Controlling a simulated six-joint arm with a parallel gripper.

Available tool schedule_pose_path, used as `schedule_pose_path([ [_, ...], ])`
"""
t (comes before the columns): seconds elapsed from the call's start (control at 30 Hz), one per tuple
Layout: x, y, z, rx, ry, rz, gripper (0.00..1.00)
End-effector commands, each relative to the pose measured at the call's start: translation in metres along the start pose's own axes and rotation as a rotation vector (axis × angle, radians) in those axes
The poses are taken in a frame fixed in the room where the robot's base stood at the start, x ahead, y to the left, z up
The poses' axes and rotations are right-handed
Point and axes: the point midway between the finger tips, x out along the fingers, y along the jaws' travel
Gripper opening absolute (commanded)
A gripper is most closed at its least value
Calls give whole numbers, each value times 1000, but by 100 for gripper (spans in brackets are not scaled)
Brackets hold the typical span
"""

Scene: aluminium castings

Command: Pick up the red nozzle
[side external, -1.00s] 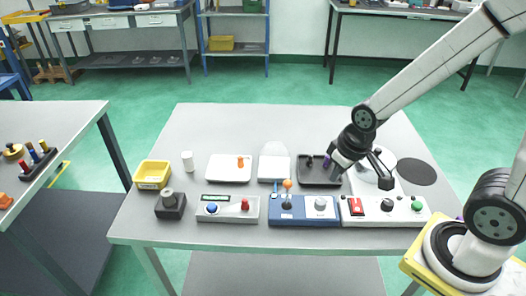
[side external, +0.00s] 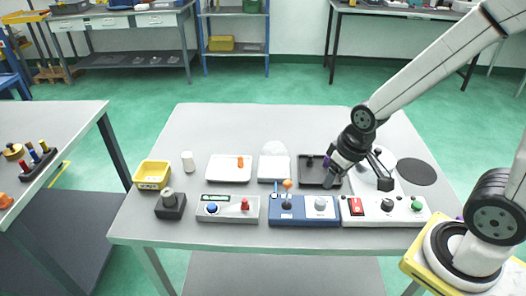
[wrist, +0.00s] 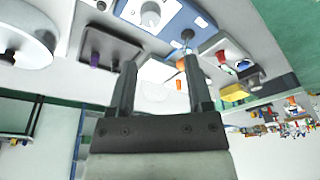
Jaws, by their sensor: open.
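I see no clearly red nozzle. A small orange-red piece (side external: 240,162) stands on a white tray (side external: 216,176) left of the middle of the table in the side view. My gripper (side external: 332,172) is well to the right of it, above the right part of a black tray (side external: 308,183). In the wrist view my gripper (wrist: 161,62) has its two fingers apart with nothing held between them. An orange spot shows by the right finger there, but I cannot tell which thing it is.
A purple piece (side external: 326,161) is in the black tray, close to my gripper. Along the front stand a grey box with a red knob (side external: 245,204), a blue joystick box (side external: 303,220) and a white switch box (side external: 402,219). A yellow bin (side external: 152,184) is at left.

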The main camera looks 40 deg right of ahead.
Motion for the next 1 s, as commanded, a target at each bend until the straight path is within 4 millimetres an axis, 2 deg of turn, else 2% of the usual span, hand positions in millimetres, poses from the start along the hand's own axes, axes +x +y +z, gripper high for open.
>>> schedule_pose_path([
  [0.27,14,-17,19,187,-129,-74,65],
  [0.6,30,-61,44,573,-375,-236,65],
  [0.8,36,-90,48,805,-507,-339,65],
  [1.0,40,-117,43,1037,-620,-449,65],
])
